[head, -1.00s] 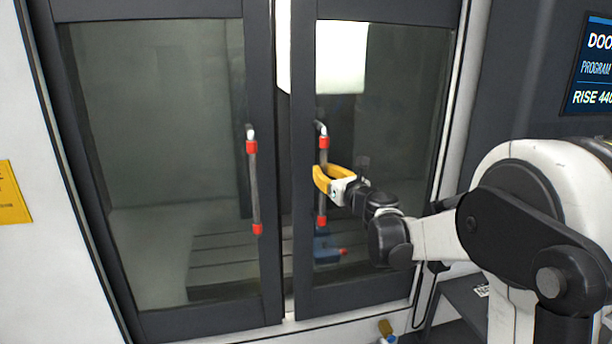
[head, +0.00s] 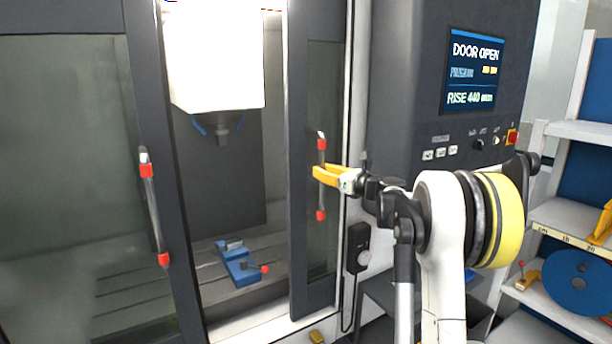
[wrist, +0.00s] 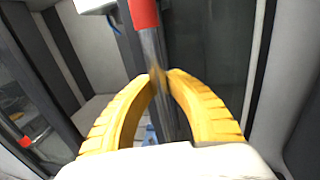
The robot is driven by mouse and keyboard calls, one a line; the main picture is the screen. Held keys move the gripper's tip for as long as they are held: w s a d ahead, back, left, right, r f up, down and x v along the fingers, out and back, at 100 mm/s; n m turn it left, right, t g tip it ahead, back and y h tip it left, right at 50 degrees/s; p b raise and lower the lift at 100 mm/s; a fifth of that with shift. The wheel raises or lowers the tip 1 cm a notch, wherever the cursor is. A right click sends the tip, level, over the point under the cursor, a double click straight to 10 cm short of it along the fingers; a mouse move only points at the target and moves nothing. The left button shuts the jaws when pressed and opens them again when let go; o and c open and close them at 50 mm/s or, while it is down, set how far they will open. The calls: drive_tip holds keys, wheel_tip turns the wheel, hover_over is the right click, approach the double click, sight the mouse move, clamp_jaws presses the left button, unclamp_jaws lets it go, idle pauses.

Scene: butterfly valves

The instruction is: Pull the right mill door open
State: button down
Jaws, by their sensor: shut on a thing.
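The right mill door (head: 322,120) has a dark frame and a glass pane, and it stands slid to the right, with a wide gap to its left. Its upright bar handle (head: 322,188) has red ends. My yellow gripper (head: 318,174) is shut on this handle around its middle. In the wrist view the two yellow fingers (wrist: 162,76) close on either side of the metal bar (wrist: 152,50), below a red end piece. The left mill door (head: 70,150) has a similar handle (head: 153,210) at its edge.
Through the gap show a white spindle housing (head: 213,60) and a blue vise (head: 238,262) on the slotted table. A control panel (head: 440,80) reading "DOOR OPEN" is right of the door. Shelves (head: 565,215) stand at the far right.

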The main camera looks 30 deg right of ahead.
drive_tip(key=shift+d, duration=0.55)
drive_tip(key=c, duration=1.3)
unclamp_jaws()
drive_tip(key=s+d, duration=0.2)
drive_tip(key=s, duration=0.9)
drive_tip(key=shift+s+d, duration=0.2)
drive_tip(key=shift+s, duration=0.2)
